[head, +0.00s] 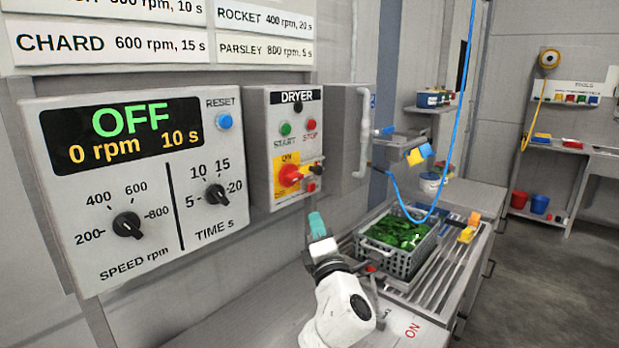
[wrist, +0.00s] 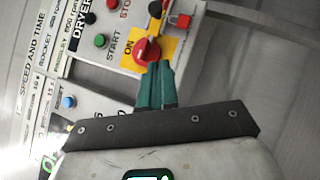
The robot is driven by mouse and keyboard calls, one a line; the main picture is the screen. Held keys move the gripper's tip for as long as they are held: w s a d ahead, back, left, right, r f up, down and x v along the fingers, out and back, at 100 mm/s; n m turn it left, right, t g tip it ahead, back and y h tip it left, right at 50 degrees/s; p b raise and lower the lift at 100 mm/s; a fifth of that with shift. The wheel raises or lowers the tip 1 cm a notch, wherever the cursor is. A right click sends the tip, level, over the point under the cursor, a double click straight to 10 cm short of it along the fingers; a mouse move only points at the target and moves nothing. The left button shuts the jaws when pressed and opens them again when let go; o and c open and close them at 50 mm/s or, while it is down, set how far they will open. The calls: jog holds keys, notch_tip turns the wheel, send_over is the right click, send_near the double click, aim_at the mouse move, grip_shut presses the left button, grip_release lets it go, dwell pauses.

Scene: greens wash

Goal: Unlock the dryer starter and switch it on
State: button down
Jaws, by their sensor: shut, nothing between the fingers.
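The dryer starter (head: 258,110) is a grey wall box labelled DRYER, with a green START button (head: 285,129) and a red STOP button (head: 311,124). Below them a red rotary switch (head: 288,176) sits on a yellow plate marked ON. A small red padlock (head: 312,187) hangs at the plate's right side; it also shows in the wrist view (wrist: 182,21). My gripper (head: 317,222) has teal fingers, shut and empty, below and in front of the box. In the wrist view its fingertips (wrist: 157,66) overlap the plate's edge beside the red switch; contact cannot be told.
Left of the starter, a control panel (head: 75,220) reads OFF, 0 rpm, 10 s, with two black knobs and a blue reset button. A grey crate of greens (head: 385,257) stands on the slatted counter at right. A blue hose (head: 462,110) hangs above it.

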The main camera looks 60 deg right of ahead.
jog(key=p, duration=0.4)
send_near(311, 171)
jog(key=w+d+r, duration=0.2)
jog(key=w, duration=0.1)
jog(key=shift+s+d+f+p, duration=0.15)
jog(key=shift+d+p, duration=0.15)
jog(key=shift+d, duration=0.3)
